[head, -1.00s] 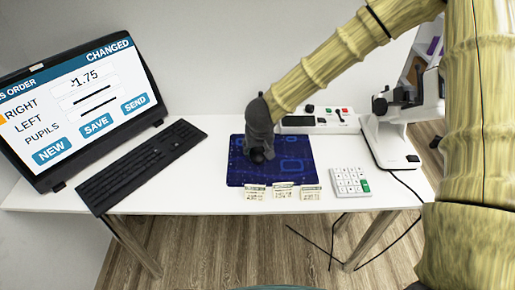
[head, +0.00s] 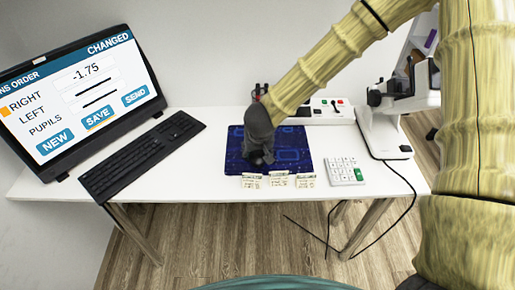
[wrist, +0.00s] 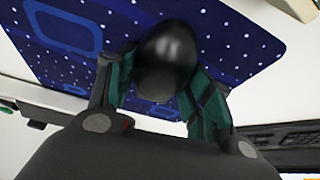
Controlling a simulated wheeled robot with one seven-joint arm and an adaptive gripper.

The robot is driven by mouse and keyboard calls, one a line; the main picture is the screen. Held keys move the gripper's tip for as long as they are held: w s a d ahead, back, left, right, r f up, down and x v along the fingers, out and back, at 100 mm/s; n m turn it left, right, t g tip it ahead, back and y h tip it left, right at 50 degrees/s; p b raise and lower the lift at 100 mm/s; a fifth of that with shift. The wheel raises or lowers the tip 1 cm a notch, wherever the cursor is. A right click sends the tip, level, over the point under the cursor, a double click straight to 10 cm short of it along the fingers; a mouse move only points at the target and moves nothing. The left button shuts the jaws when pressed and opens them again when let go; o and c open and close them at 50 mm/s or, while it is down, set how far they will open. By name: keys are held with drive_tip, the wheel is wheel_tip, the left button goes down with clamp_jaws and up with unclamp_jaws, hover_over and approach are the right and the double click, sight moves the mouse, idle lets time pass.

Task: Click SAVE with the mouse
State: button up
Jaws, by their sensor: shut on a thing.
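My gripper (head: 258,160) is low over the blue starry mat (head: 232,160) in the head view, pointing down. In the wrist view its fingers (wrist: 160,85) are closed around a glossy black rounded mouse (wrist: 168,55), which rests on or just above the mat. My gripper hides most of the mouse in the head view. The monitor (head: 75,100) at the left shows an order form with "-1.75", RIGHT, LEFT and PUPILS, and "CHANGED" at the top. Its blue buttons are NEW, SAVE (head: 98,117) and SEND. I cannot make out a pointer clearly.
A black keyboard (head: 142,158) lies left of the mat. Several small cards (head: 278,180) stand at the mat's front edge. A white keypad (head: 345,171) is to the right, with a white instrument (head: 383,125) behind it. A control box (head: 325,112) stands behind the mat.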

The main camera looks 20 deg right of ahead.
drive_tip(key=o, duration=1.1)
drive_tip(key=shift+v, duration=6)
drive_tip(key=shift+s+a, duration=0.1)
drive_tip(key=shift+a, duration=0.1)
